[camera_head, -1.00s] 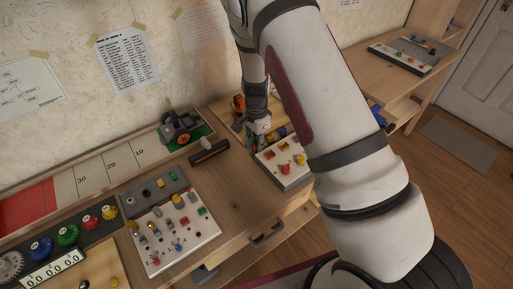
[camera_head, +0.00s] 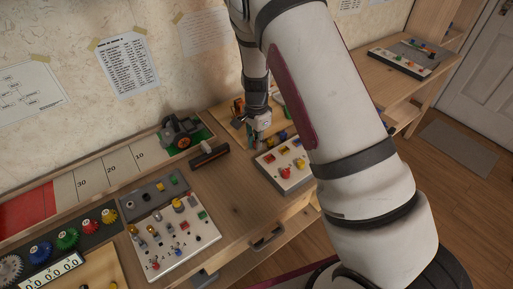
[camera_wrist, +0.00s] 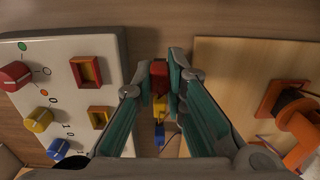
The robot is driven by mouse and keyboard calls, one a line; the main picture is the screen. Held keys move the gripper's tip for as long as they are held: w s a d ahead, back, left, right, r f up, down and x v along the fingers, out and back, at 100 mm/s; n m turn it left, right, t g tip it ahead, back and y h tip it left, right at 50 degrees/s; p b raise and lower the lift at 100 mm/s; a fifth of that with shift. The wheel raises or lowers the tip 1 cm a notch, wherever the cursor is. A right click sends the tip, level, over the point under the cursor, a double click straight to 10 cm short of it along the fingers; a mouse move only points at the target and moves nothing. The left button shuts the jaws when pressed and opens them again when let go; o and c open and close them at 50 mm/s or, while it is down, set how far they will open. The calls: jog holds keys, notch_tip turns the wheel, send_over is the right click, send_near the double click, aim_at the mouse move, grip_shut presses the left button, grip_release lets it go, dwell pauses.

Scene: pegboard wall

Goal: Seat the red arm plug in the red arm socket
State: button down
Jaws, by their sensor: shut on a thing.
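In the wrist view my gripper (camera_wrist: 159,75) is shut on the red arm plug (camera_wrist: 159,68), a small red block between the teal fingertips. A yellow block (camera_wrist: 160,106) and a blue block (camera_wrist: 160,134) show below it in the picture, between the fingers. The red arm socket (camera_wrist: 87,71), a red-framed recess, is in the white panel to the left, apart from the gripper. In the head view my gripper (camera_head: 257,142) is low beside the far left corner of the panel (camera_head: 270,180). The held plug is too small to make out there.
A yellow-framed socket (camera_wrist: 101,118) and red, yellow and blue knobs (camera_wrist: 39,119) are on the panel. A wooden board (camera_wrist: 225,70) with an orange part (camera_wrist: 298,115) lies to the right. A dark bar (camera_head: 208,153) and another switch panel (camera_head: 190,245) lie on the bench.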

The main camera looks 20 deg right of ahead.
notch_tip(320, 180, up, 6)
jog(key=shift+s+d+r+p, duration=0.1)
jog(key=shift+s+r+p, duration=0.05)
jog(key=shift+r+p, duration=0.2)
jog(key=s+p, duration=0.1)
jog(key=p, duration=0.1)
jog(key=s+d+r+p, duration=0.1)
jog(key=s+p, duration=0.3)
jog(key=p, duration=0.1)
jog(key=shift+s+d+r, duration=0.25)
jog(key=shift+d+r, duration=0.1)
jog(key=shift+d, duration=0.05)
jog(key=s, duration=0.1)
send_over(270, 159)
jog(key=shift+a+f+b, duration=0.1)
jog(key=shift+f+b, duration=0.3)
jog(key=shift+f, duration=2.45)
jog(key=shift+f+b, duration=0.35)
jog(key=shift+f, duration=0.35)
jog(key=c, duration=1.5)
grip_release()
jog(key=shift+c, duration=0.2)
